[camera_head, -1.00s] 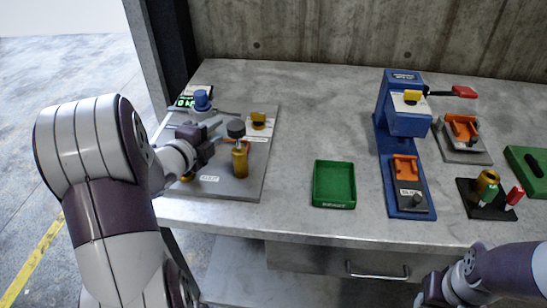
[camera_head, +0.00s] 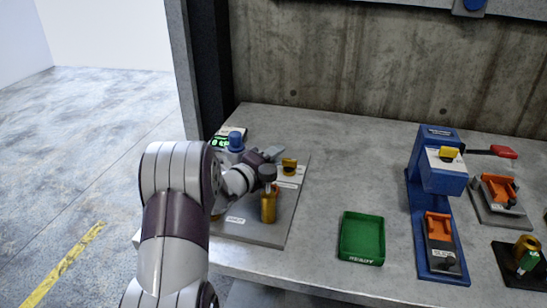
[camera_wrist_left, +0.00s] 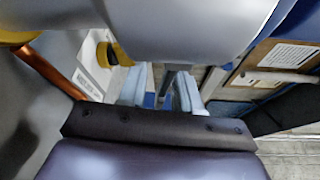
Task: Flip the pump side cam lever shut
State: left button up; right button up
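The pump station is a grey plate (camera_head: 240,231) at the left of the bench, with a blue-capped part (camera_head: 236,141), a brass cylinder with a dark round top (camera_head: 268,208) and a yellow knob on a white block (camera_head: 289,165). I cannot clearly make out the cam lever; my left arm hides part of the plate. My left gripper (camera_head: 271,155) is over the plate, between the blue-capped part and the yellow knob. In the left wrist view its pale fingers (camera_wrist_left: 160,90) stand apart; contact cannot be judged. My right gripper is out of view.
A green tray (camera_head: 362,238) stands mid-bench. Right of it is a blue press (camera_head: 440,175) with a red-ended handle (camera_head: 503,151), then a fixture with an orange cradle (camera_head: 498,188). A concrete wall closes the back. Bench between plate and tray is clear.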

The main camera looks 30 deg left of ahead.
pick_arm(q)
grip_shut()
jog(key=shift+f+m+b, duration=0.3)
jog(key=shift+f+b, duration=0.1)
jog(key=shift+b, duration=0.35)
jog(key=f+m+b, duration=0.1)
jog(key=b, duration=0.1)
jog(key=a+f+m+g+y+b, duration=0.1)
jog(key=m+b, duration=0.1)
jog(key=b, duration=0.1)
jog(key=a+f+m+g+y+b, duration=0.1)
jog(key=m+b, duration=0.1)
jog(key=b, duration=0.1)
jog(key=shift+s+f, duration=0.2)
jog(key=shift+s, duration=0.05)
jog(key=shift+s+a+f+m+g+y+b, duration=0.15)
jog(key=shift+a+m+g+y+b, duration=0.15)
jog(key=shift+m+b, duration=0.25)
jog(key=shift+a+f+m+g+y+b, duration=0.15)
jog(key=shift+a+m+g+y+b, duration=0.1)
jog(key=shift+m+b, duration=0.3)
jog(key=shift+s+a+f+m+g+y+b, duration=0.15)
jog(key=shift+a+m+g+y+b, duration=0.1)
jog(key=shift+a+m+y+b, duration=0.5)
jog(key=shift+m+b, duration=0.25)
jog(key=shift+b, duration=0.1)
jog(key=shift+a, duration=0.1)
